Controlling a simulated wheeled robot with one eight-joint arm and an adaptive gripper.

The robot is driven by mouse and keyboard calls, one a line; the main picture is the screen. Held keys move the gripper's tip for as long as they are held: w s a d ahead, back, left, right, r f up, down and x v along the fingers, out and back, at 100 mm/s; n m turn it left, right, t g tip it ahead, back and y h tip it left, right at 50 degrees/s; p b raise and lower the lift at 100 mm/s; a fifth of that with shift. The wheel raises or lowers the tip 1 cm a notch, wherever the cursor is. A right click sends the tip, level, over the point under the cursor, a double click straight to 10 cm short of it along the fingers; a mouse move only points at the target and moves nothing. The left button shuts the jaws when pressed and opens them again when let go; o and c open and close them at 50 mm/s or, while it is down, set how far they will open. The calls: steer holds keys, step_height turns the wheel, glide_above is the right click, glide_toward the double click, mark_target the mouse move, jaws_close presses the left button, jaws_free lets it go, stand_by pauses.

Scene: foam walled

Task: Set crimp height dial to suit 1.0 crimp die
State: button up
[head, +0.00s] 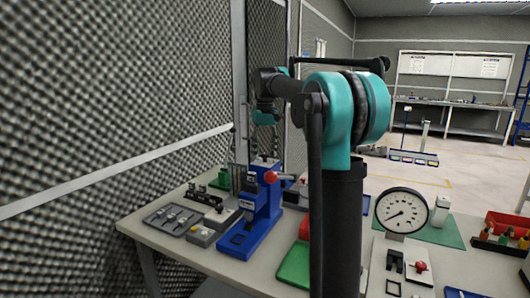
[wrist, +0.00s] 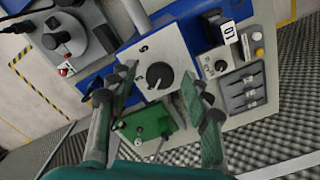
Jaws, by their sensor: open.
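The crimp height dial appears to be the black round knob (wrist: 160,76) with a light pointer line, on a grey plate with a few dark number marks. The pointer's exact setting is too small to read. My gripper (wrist: 157,84) is open, with one finger to each side of the knob in the wrist view; contact cannot be told. A block with a white label (wrist: 230,32), which seems to read 10 or 1.0, lies up and right of the knob. In the head view my gripper (head: 264,116) hangs above the blue press (head: 262,208); the dial is not discernible there.
A grey tray (head: 173,219) with several small parts lies left of the press. A small grey box with a dial (head: 201,236) stands near it. A green block (wrist: 148,127) lies below the knob. A gauge (head: 402,211) stands right, and a foam wall (head: 120,100) borders the left.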

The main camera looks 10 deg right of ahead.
steer(key=shift+f, duration=0.1)
steer(key=shift+c, duration=0.6)
jaws_close()
steer(key=shift+m, duration=0.4)
steer(key=m, duration=0.7)
steer(key=shift+m, duration=0.3)
steer(key=m, duration=0.3)
steer(key=shift+m, duration=2.1)
